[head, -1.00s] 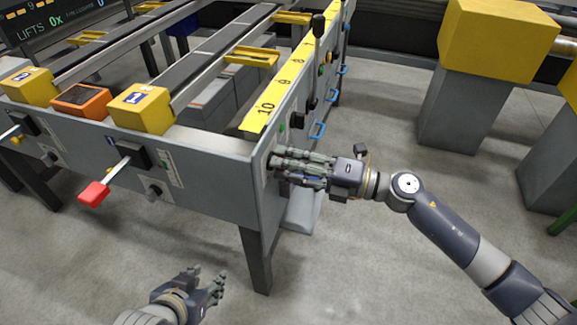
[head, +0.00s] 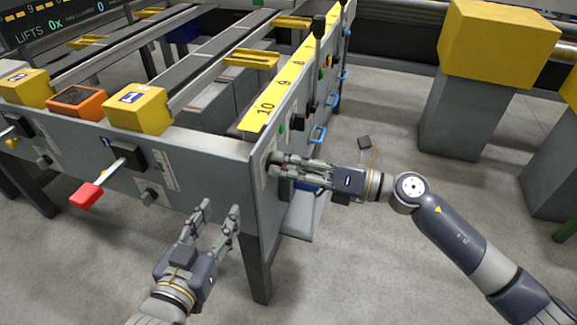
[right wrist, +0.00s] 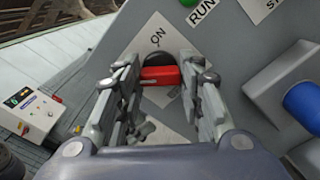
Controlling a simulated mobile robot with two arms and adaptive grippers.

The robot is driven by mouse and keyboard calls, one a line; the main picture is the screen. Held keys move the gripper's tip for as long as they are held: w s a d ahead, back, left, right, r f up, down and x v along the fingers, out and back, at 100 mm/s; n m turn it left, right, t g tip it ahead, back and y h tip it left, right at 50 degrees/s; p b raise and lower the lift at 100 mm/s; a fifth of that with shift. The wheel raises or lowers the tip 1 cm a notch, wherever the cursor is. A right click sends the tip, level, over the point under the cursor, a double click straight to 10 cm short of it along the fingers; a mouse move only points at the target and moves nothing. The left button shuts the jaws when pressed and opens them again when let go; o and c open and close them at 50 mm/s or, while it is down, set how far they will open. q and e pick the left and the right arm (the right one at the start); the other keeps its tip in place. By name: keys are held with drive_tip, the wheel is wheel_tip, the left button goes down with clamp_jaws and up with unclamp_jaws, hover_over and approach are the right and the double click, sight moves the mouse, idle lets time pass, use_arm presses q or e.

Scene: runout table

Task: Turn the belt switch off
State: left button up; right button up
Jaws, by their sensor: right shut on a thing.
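The belt switch (right wrist: 160,75) shows in the right wrist view as a red handle on a dark round knob, on a white label plate reading ON above it. The handle lies roughly crosswise in that picture. My right gripper (right wrist: 160,82) is shut on the handle, a finger at each end. In the head view my right gripper (head: 275,168) reaches to the table's right side panel near the corner and hides the switch. My left gripper (head: 221,208) is open and empty, in front of the table's front panel.
The runout table (head: 215,165) has a red-tipped lever (head: 88,194) on its front. Green RUN button (right wrist: 188,3) and a blue-ended part (right wrist: 302,102) lie near the switch. Yellow-topped grey pedestals (head: 460,110) stand at right.

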drive_tip(key=shift+f, duration=0.1)
drive_tip(key=o, duration=1.1)
drive_tip(key=shift+c, duration=0.2)
drive_tip(key=v, duration=1.2)
